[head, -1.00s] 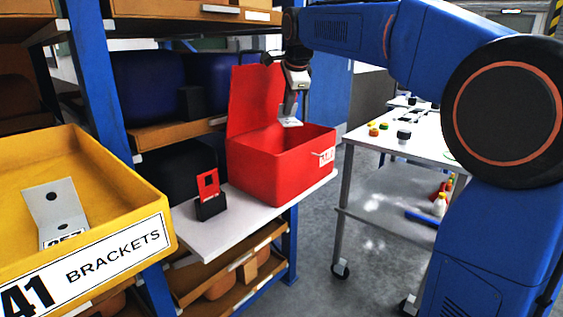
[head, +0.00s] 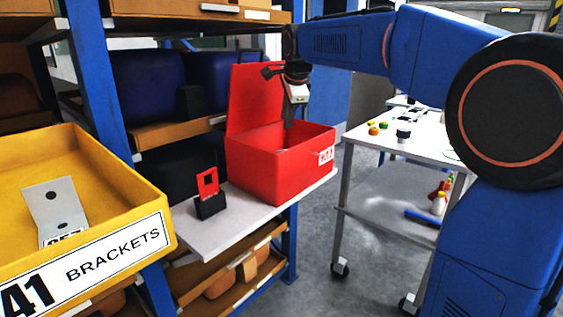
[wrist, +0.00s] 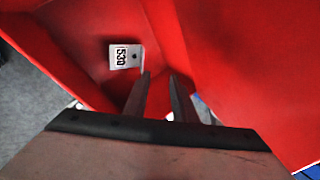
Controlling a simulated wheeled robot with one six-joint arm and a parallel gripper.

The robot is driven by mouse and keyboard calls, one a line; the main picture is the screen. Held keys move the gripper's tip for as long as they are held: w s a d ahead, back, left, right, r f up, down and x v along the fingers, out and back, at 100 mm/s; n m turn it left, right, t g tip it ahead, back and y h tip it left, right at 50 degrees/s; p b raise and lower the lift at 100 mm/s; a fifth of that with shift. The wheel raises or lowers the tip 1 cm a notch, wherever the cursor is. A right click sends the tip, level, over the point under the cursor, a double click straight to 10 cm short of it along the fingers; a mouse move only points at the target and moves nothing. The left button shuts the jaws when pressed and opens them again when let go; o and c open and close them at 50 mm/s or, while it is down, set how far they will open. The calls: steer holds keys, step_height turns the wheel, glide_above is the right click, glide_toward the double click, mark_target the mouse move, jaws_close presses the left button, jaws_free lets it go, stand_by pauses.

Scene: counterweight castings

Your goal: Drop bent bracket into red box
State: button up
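The red box (head: 285,175) stands with its lid raised on a white shelf board. In the wrist view, a light grey bent bracket (wrist: 125,57) with a "530" label and a dark hole lies inside the box, apart from my fingers. My gripper (head: 287,127) points down into the box opening. In the wrist view my gripper (wrist: 161,78) is open, with an empty gap between its fingers. Another bent bracket (head: 55,207) lies in the yellow bin (head: 130,185) labelled "41 BRACKETS" at the left.
A red card in a black holder (head: 209,198) stands left of the box on the white shelf board (head: 228,228). A blue rack post (head: 97,80) rises behind the bin. A wheeled table (head: 420,142) with small coloured items stands at the right.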

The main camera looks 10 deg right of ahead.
steer(key=v, duration=1.7)
steer(key=shift+s+r, duration=0.1)
steer(key=shift+s, duration=0.05)
steer(key=s+d+f+n, duration=0.3)
steer(key=s+f+n, duration=0.6)
steer(key=s+f, duration=0.8)
steer(key=s+d+f+n+g, duration=0.1)
steer(key=s+d+f+n, duration=0.3)
steer(key=s+f, duration=1.3)
step_height(320, 180, down, 6)
steer(key=n, duration=0.4)
steer(key=shift+s+r+n+g, duration=0.2)
steer(key=shift+r+n+g, duration=0.1)
steer(key=shift+n, duration=0.1)
